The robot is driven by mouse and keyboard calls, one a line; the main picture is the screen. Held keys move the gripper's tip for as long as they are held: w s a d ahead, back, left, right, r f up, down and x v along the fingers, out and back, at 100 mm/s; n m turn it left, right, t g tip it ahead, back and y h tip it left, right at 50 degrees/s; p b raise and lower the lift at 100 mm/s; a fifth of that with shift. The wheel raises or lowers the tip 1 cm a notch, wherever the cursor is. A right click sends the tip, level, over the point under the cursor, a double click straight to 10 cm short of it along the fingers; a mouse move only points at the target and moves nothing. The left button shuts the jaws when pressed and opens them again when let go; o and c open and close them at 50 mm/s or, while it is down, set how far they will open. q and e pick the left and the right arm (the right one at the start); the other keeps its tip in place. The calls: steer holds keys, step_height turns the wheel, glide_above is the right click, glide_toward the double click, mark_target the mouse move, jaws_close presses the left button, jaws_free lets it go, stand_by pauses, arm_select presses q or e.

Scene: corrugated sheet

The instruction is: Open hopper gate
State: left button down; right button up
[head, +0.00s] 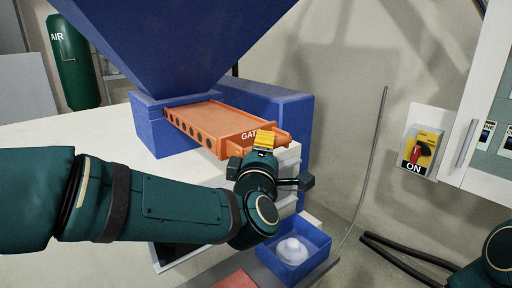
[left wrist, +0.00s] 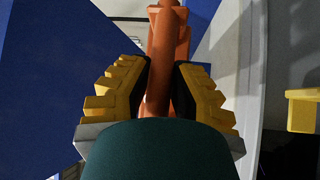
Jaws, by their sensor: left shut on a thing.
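The orange hopper gate (head: 212,123), marked "GATE", sticks out to the right from the blue base under the blue hopper (head: 170,40). A row of dark holes runs along its near side. My left gripper (head: 264,143) is at the gate's right end, its yellow fingers partly in front of the gate's end. In the left wrist view, the yellow and black fingers (left wrist: 160,95) are shut on an orange bar, the gate handle (left wrist: 159,75), which passes between them.
A blue bin (head: 318,247) with a white object (head: 292,251) in it stands below my left gripper. A yellow switch box (head: 421,152) marked "ON" is on the right wall. A green air tank (head: 74,60) stands at the back left. Black cables (head: 395,257) lie at the lower right.

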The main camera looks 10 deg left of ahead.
arm_select(q)
steer(key=shift+w+a+r, duration=0.1)
steer(key=c, duration=0.8)
jaws_free()
steer(key=shift+c, duration=0.2)
steer(key=s+f, duration=0.1)
steer(key=s, duration=0.6)
steer(key=shift+s+d, duration=0.25)
steer(key=shift+d, duration=0.2)
steer(key=shift+f, duration=0.1)
